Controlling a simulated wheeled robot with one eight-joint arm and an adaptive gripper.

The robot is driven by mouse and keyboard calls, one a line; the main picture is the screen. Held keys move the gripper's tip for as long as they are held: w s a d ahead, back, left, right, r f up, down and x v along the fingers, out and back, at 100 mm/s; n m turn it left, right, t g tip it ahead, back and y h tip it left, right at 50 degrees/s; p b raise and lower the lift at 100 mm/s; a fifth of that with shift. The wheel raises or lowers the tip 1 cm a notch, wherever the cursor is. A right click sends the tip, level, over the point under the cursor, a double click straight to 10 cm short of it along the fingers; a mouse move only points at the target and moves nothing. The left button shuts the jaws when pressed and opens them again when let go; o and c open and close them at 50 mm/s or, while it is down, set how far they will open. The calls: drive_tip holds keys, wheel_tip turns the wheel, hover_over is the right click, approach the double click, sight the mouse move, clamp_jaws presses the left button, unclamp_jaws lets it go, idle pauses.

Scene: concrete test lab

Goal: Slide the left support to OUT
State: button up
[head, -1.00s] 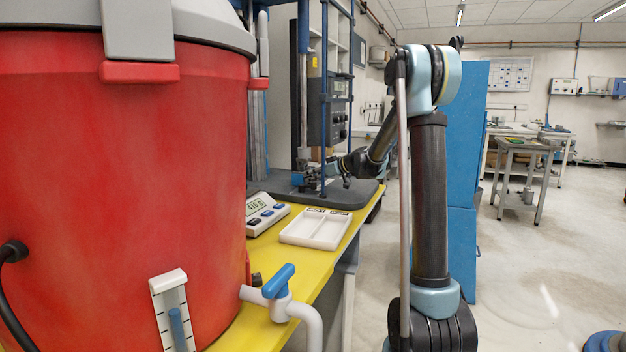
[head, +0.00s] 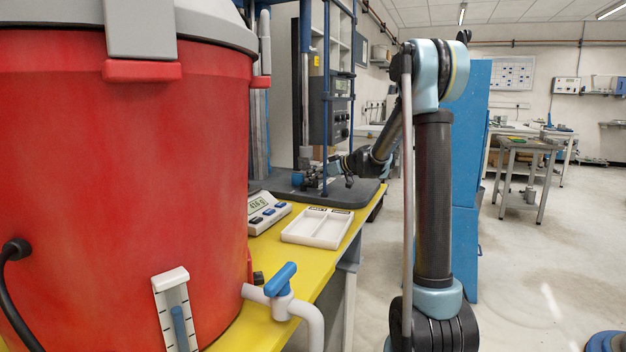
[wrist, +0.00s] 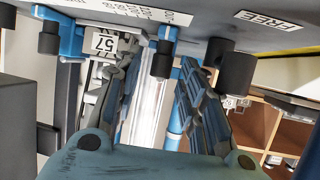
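My gripper (wrist: 160,66) is open in the wrist view, its two dark fingers apart on either side of a gap. A blue support with a black cylindrical end (wrist: 162,62) shows between and beyond the fingertips. I cannot tell whether a finger touches it. Another blue piece with a black end (wrist: 50,38) is at the upper left, and a black cylinder (wrist: 237,73) is at right. Which is the left support is unclear. In the head view my gripper (head: 328,174) is low beside the test frame (head: 324,100), near a small blue part (head: 297,179).
A red tank (head: 120,190) fills the head view's left. A white tray (head: 318,228) and a scale (head: 268,213) stand on the yellow bench (head: 262,330).

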drive_tip(key=v, duration=1)
drive_tip(key=shift+s+d, duration=0.1)
drive_tip(key=shift+d, duration=0.15)
drive_tip(key=shift+s+d+r, duration=0.15)
drive_tip(key=shift+d, duration=0.05)
drive_tip(key=shift+s, duration=0.1)
drive_tip(key=shift+s+d+r, duration=0.1)
drive_tip(key=shift+s, duration=0.25)
drive_tip(key=s+d+m+h, duration=0.3)
drive_tip(key=s, duration=0.5)
drive_tip(key=s+d+m+h, duration=0.2)
drive_tip(key=s+d+m, duration=0.15)
drive_tip(key=s, duration=0.35)
drive_tip(key=s+d+f+m+g+h, duration=0.1)
drive_tip(key=s+d+f+h, duration=0.1)
drive_tip(key=s+d+f, duration=0.2)
drive_tip(key=s+d+f+m+g+h, duration=0.1)
drive_tip(key=s+d+f, duration=0.3)
drive_tip(key=s+f, duration=0.7)
drive_tip(key=s+d+f+m+g+h, duration=0.2)
drive_tip(key=s+f, duration=0.5)
drive_tip(key=s, duration=0.7)
drive_tip(key=shift+s+d+f+m+h, duration=0.35)
drive_tip(key=shift+d+m+h, duration=0.4)
drive_tip(key=shift+d+h, duration=0.25)
